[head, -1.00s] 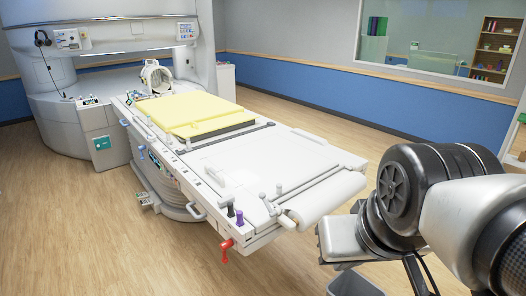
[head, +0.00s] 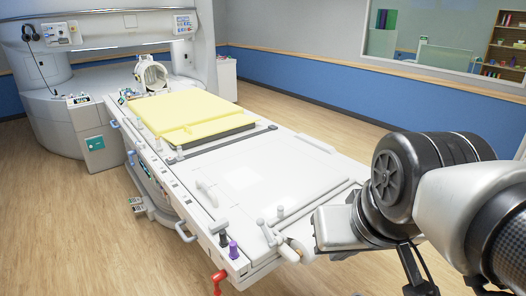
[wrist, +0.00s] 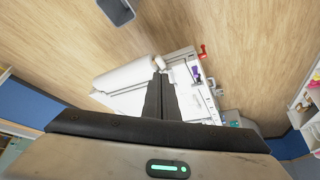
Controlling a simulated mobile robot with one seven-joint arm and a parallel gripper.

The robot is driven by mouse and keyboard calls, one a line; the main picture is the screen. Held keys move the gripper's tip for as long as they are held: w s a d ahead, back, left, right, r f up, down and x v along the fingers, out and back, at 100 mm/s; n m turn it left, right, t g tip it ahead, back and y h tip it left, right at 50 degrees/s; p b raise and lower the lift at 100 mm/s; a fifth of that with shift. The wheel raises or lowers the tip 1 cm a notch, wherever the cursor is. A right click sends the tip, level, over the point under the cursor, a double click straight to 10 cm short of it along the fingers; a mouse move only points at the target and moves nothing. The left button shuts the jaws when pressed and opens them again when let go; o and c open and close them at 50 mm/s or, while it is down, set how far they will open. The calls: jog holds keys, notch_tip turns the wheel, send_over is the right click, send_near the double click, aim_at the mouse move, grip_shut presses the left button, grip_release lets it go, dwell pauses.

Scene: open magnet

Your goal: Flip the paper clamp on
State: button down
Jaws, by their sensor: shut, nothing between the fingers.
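The paper roll (wrist: 125,75) lies across the near end of the scanner table; my arm hides most of it in the head view. Beside the roll's left end, a small lever with a rounded knob (head: 266,232) stands up from the table; it may be the paper clamp, but I cannot tell for sure or read its position. My gripper (wrist: 161,78) is shut and empty in the wrist view, its fingertips pointing toward the table end. They overlap the roll's end in that picture, and I cannot tell the distance between them.
The white table (head: 240,185) carries a yellow pad (head: 195,110). Black and purple knobs (head: 232,249) and a red handle (head: 218,281) sit at its near left corner. A grey bin (wrist: 117,10) stands on the floor. Wooden floor is open left of the table.

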jog(key=w+d+f+m+b, duration=0.1)
jog(key=w+f+m+b, duration=0.1)
jog(key=w+f+b, duration=0.2)
jog(key=w+d+f+m+t+y+b, duration=0.1)
jog(key=w+f+b, duration=0.4)
jog(key=w+f, duration=0.6)
jog(key=w+d+f+m+y+b, duration=0.1)
jog(key=w+f+b, duration=0.4)
jog(key=w, duration=1.6)
notch_tip(320, 180, down, 3)
jog(key=shift+w+d+r+m+t, duration=0.15)
jog(key=shift+d+m+t, duration=0.25)
jog(key=shift+m, duration=0.6)
jog(key=x, duration=0.9)
jog(key=shift+f, duration=0.3)
jog(key=w+a, duration=0.2)
jog(key=shift+a+f, duration=0.15)
jog(key=shift+a, duration=0.15)
jog(key=shift+w+a, duration=0.3)
jog(key=shift+w, duration=0.05)
jog(key=shift+w+a, duration=0.1)
